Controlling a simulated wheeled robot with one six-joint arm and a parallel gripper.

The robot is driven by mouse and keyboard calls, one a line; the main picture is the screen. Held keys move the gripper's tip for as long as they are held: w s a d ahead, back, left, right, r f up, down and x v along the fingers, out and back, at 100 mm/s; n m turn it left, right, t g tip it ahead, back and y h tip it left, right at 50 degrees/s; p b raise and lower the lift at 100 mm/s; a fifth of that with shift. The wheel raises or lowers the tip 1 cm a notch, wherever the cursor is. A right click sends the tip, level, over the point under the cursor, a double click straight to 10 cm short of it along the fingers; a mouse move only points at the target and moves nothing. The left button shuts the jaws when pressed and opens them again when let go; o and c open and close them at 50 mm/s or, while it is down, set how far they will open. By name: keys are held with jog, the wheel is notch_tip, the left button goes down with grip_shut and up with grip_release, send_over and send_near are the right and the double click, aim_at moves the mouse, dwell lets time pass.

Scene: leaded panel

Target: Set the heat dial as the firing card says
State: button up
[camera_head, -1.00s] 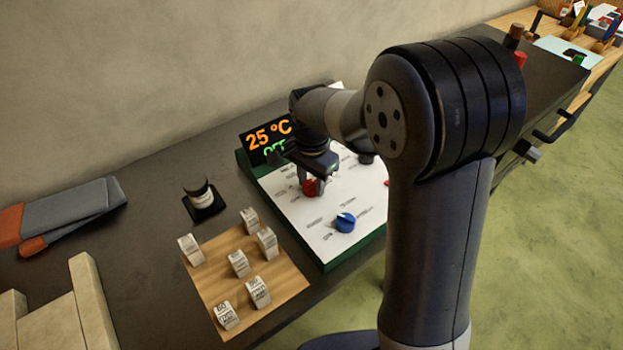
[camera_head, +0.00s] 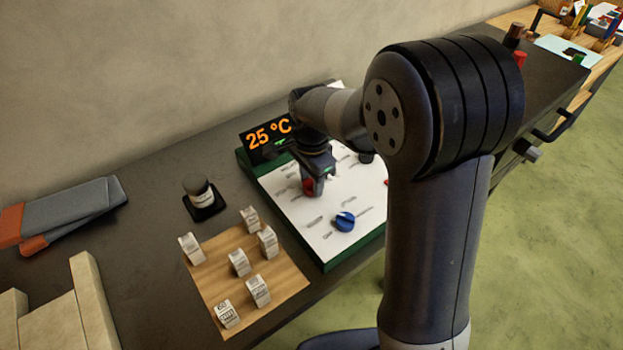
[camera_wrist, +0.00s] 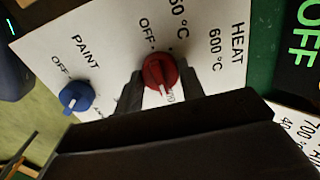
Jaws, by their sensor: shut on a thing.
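The red heat dial (camera_wrist: 158,70) sits on the white panel in the wrist view, beside the labels "HEAT", "600 °C", "OFF" and a partly cut "50 °C". My gripper (camera_wrist: 161,84) is shut on it, one dark finger on each side. The dial's white mark points down in that picture, towards small print that is partly hidden. In the head view a bit of the dial (camera_head: 308,187) shows under my gripper (camera_head: 316,184). The display (camera_head: 266,138) reads "25 °C" in orange; green "OFF" letters (camera_wrist: 304,35) show in the wrist view. I cannot pick out the firing card for certain.
A blue dial (camera_head: 345,221) marked "PAINT" is close by on the white panel (camera_head: 350,245). Left of the panel are a wooden board (camera_head: 205,278) with several small labelled blocks, a dark-lidded jar (camera_head: 200,192) and grey-orange folded items (camera_head: 75,212).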

aim_at(311, 181)
jog(key=o, duration=1)
jog(key=shift+r, duration=0.1)
notch_tip(311, 181, up, 11)
jog(key=shift+f, duration=0.2)
notch_tip(311, 181, down, 11)
jog(key=shift+r, duration=0.1)
dwell(0.5)
